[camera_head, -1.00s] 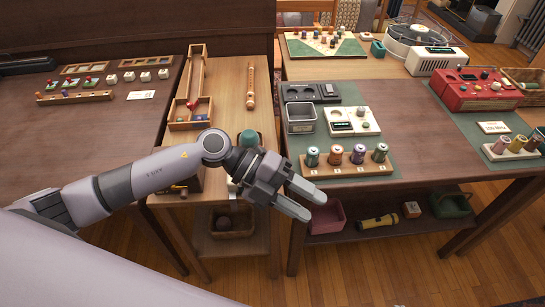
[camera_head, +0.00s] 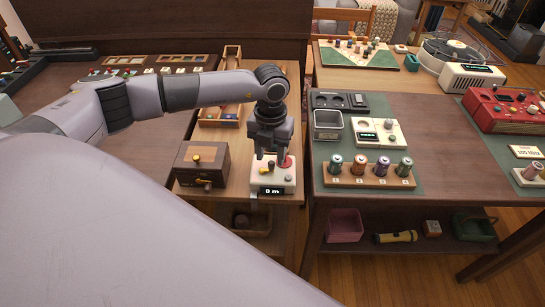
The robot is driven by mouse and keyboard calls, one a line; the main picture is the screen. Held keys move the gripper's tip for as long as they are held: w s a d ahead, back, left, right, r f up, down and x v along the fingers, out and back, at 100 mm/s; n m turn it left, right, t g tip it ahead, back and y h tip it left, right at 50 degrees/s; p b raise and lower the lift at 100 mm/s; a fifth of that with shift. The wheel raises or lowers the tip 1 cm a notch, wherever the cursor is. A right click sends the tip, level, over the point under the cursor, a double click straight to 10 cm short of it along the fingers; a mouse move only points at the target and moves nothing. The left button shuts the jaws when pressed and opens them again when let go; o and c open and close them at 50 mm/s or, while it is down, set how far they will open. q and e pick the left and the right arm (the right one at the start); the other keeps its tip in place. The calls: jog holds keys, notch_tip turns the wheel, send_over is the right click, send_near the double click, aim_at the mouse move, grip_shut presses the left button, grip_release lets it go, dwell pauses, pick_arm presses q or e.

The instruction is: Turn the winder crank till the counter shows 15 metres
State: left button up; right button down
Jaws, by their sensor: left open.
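The winder is a small white box (camera_head: 263,179) on the near end of the narrow light wooden table. Its dark counter (camera_head: 272,191) at the front reads 0 m. A red round part (camera_head: 287,161) and small knobs show on its top; which one is the crank is hard to tell. My left gripper (camera_head: 271,155) points down just over the winder's back part, with its fingers apart and nothing visible between them. It hides part of the winder's top, and I cannot tell whether it touches. My right gripper is not in view.
A brown wooden box (camera_head: 203,165) with brass-coloured handles stands close to the winder's left. To the right, a rack of spools (camera_head: 368,177), a grey bin (camera_head: 327,125) and a white device (camera_head: 378,133) sit on the larger table. A shelf below holds a pink bin (camera_head: 344,225) and a flashlight (camera_head: 395,237).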

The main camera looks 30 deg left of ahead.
pick_arm(q)
jog(key=shift+f, duration=1.15)
jog(key=shift+c, duration=0.3)
grip_shut()
jog(key=shift+d+m, duration=0.1)
jog(key=shift+m, duration=0.3)
